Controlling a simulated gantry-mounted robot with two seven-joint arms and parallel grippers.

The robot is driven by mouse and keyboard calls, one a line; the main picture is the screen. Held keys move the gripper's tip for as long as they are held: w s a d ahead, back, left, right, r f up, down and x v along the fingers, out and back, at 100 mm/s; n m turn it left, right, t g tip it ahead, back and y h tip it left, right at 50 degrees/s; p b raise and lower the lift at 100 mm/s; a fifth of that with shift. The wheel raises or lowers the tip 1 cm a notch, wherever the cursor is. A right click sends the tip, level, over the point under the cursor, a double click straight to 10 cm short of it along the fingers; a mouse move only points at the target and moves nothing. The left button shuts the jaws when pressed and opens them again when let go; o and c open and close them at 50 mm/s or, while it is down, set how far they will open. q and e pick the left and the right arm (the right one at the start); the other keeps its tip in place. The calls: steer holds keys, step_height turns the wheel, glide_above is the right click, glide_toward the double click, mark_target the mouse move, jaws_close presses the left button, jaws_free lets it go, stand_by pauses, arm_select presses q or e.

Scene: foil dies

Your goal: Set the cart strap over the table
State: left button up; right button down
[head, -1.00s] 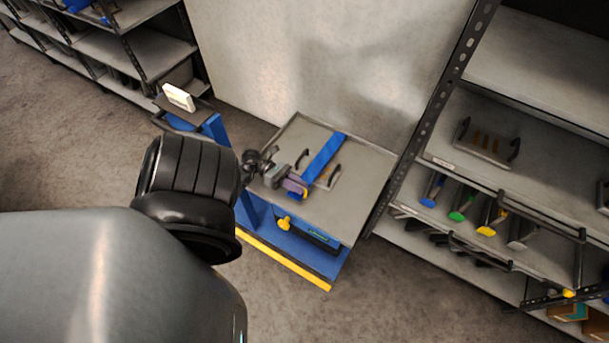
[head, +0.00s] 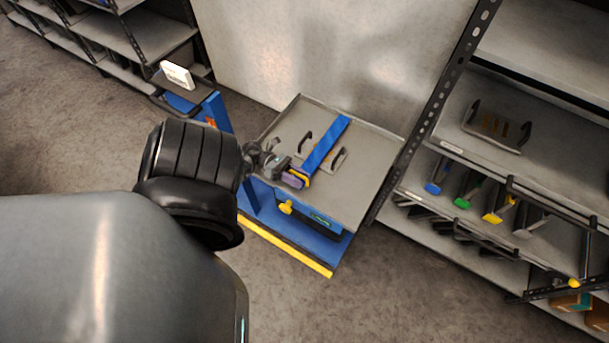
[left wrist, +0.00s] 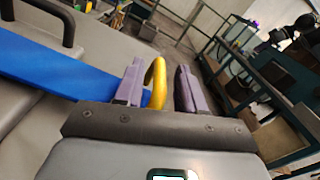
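The blue strap (head: 327,143) lies across the flat plate with handles (head: 339,158) on the grey cart table (head: 358,195). The strap also shows in the left wrist view (left wrist: 60,72), reaching toward my fingers. A yellow hook (left wrist: 157,84) at its near end stands between my left gripper's purple fingers (left wrist: 160,88). The hook is close to the left finger, with a clear gap to the right finger, so the gripper is open around it. In the head view, my left gripper (head: 296,179) is at the table's front edge. My right gripper is out of view.
The cart's blue lower body (head: 300,230) has a yellow front edge (head: 285,246) and a yellow knob (head: 286,207). A rack (head: 480,185) with coloured-handled tools stands close at the right. A wall is behind the cart. Floor in front is clear.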

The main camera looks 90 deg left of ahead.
arm_select(q)
steer(key=shift+w+a+r, duration=0.15)
steer(key=shift+a, duration=0.05)
steer(key=shift+r, duration=0.1)
steer(key=shift+r, duration=0.2)
steer(key=r+p, duration=0.2)
steer(key=r, duration=0.1)
steer(key=r+p, duration=0.1)
steer(key=shift+w+d+r+p, duration=0.25)
steer(key=shift+d+r+p, duration=0.05)
steer(key=shift+p, duration=0.1)
steer(key=w+d+r+p, duration=0.5)
steer(key=w+d+p, duration=0.2)
steer(key=d, duration=0.1)
steer(key=shift+d+r, duration=0.15)
steer(key=shift+r, duration=0.25)
steer(key=shift+s, duration=0.1)
